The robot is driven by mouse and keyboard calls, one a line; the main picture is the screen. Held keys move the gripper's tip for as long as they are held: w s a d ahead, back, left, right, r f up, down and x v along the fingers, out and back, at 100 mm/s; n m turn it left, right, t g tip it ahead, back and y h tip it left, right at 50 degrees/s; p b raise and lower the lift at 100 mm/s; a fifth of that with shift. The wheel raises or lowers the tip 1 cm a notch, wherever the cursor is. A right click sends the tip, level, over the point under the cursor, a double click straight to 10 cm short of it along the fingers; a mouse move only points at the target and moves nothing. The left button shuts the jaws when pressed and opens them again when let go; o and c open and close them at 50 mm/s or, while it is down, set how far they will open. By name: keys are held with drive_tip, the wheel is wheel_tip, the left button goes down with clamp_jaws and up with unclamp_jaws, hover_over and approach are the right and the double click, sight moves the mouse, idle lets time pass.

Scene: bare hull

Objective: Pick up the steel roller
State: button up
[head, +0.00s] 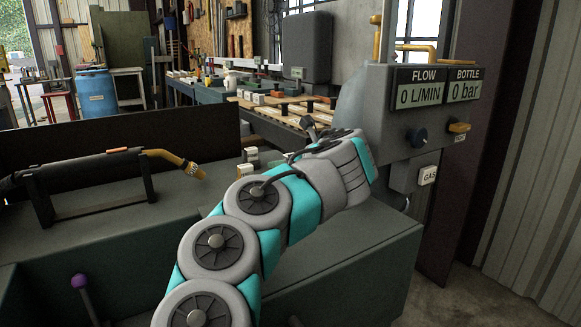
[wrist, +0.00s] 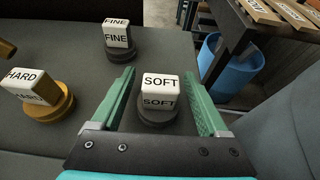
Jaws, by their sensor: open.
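In the wrist view my gripper (wrist: 160,72) is open, its green fingers either side of a white block marked SOFT (wrist: 160,82). The block sits on a round dark grey base (wrist: 158,112); neither finger clearly touches it. A FINE block (wrist: 116,35) stands on a similar dark round base (wrist: 121,53) farther off. A HARD block (wrist: 27,86) stands on a brass-coloured round base (wrist: 52,106) at the left. No piece is labelled as a steel roller, and I cannot tell which it is. In the head view my arm hides the gripper.
A welding torch (head: 90,165) lies on a black stand at the left. A grey gas unit (head: 400,115) with displays stands at the right. A workbench with wooden slats (head: 285,108) is behind. A blue bin (wrist: 222,65) stands below, beyond the surface's edge.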

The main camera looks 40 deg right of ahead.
drive_tip(key=shift+w+f, duration=0.15)
drive_tip(key=shift+w, duration=0.25)
clamp_jaws()
idle(0.4)
